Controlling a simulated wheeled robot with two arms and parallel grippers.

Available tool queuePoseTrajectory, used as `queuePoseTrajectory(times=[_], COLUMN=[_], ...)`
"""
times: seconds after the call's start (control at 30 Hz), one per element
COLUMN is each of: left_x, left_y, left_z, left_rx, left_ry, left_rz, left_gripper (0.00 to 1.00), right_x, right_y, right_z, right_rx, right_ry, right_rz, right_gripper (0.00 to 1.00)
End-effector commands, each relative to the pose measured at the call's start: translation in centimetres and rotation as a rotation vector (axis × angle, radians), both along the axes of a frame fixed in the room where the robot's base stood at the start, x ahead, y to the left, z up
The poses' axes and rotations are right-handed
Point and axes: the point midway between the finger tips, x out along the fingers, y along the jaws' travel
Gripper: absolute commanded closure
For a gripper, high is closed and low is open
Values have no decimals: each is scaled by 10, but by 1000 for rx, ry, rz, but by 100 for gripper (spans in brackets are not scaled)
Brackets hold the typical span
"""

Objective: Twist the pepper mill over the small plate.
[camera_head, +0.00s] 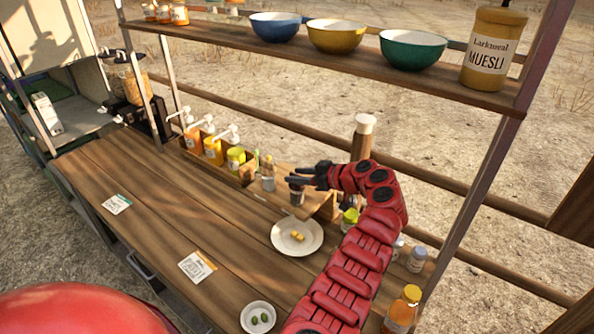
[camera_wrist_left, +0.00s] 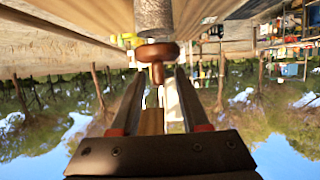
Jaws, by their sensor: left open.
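The pepper mill (camera_head: 297,197) is a small dark cylinder behind the small plate, by the wooden riser. In the left wrist view, which is upside down, its brown knobbed top (camera_wrist_left: 157,52) and grey speckled body (camera_wrist_left: 153,14) show. My left gripper (camera_head: 300,181) is at the mill's top, with its jaws open and the knob between or just beyond the fingertips. I see no clear grip on it. The small white plate (camera_head: 283,243) holds a few yellow pieces. My right gripper is not in view.
A condiment caddy (camera_head: 215,150) stands left of the riser (camera_head: 318,203). Jars and an orange bottle (camera_head: 403,308) stand to the right. A shelf (camera_head: 330,62) with bowls hangs above. The left counter (camera_head: 120,175) is mostly clear.

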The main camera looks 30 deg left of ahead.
Motion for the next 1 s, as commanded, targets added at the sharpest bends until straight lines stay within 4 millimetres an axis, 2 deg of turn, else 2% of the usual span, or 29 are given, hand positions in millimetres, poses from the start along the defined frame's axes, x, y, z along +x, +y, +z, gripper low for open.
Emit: queuePoseTrajectory(times=[0.37,0.6,1.0], left_x=[1,1,1], left_y=[5,5,5], left_z=[-3,-3,-3], left_rx=[-1,0,0], left_ry=[0,0,-1], left_rz=[-1,-1,-5], left_gripper=[57,100,100], right_x=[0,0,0], right_y=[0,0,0], right_z=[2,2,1], right_rx=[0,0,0], right_ry=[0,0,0], right_rz=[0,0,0], right_gripper=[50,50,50])
